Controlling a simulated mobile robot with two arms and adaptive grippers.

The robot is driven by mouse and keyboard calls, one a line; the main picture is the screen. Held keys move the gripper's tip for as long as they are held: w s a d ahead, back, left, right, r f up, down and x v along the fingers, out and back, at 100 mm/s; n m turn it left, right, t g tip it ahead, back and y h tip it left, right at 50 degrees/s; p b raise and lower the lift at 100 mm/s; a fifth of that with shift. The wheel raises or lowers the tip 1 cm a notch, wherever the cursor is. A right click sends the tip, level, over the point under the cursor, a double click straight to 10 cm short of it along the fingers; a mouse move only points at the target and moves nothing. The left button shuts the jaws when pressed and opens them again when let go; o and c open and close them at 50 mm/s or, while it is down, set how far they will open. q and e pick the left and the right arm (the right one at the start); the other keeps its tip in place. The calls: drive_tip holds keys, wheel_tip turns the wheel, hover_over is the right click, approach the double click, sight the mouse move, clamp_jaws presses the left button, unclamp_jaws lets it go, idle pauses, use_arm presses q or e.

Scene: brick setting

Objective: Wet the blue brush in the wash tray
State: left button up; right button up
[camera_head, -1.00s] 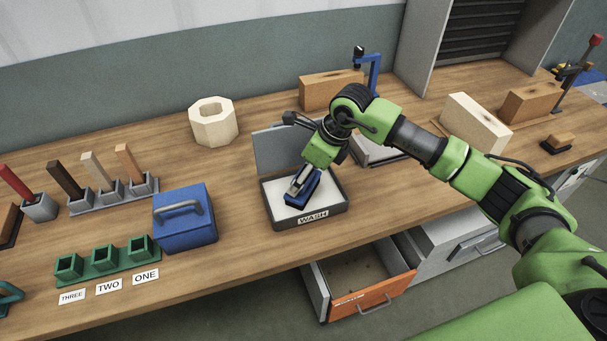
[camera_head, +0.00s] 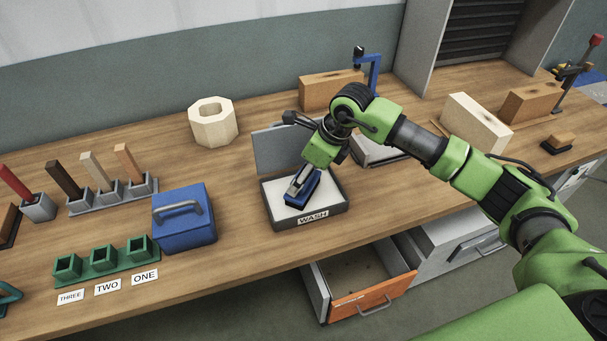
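The wash tray (camera_head: 334,211) is a dark grey open box with a pale inside, a raised lid at its back and a WASH label on its front. The blue brush (camera_head: 313,188) is down inside the tray, tilted in the picture. My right gripper (camera_head: 300,188) reaches down from above and is shut on the brush. The brush's underside is hidden, so I cannot tell whether it touches the tray floor. My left gripper is not in view.
A blue box with a handle (camera_head: 184,217) stands left of the tray. Green holders (camera_head: 103,257) labelled THREE, TWO and ONE sit front left. A wooden octagonal ring (camera_head: 213,123) stands behind. An orange-fronted drawer (camera_head: 373,299) hangs open below the bench edge.

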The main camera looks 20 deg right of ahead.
idle(0.3)
drive_tip(key=shift+r+p, duration=1.7)
drive_tip(key=shift+r, duration=1.8)
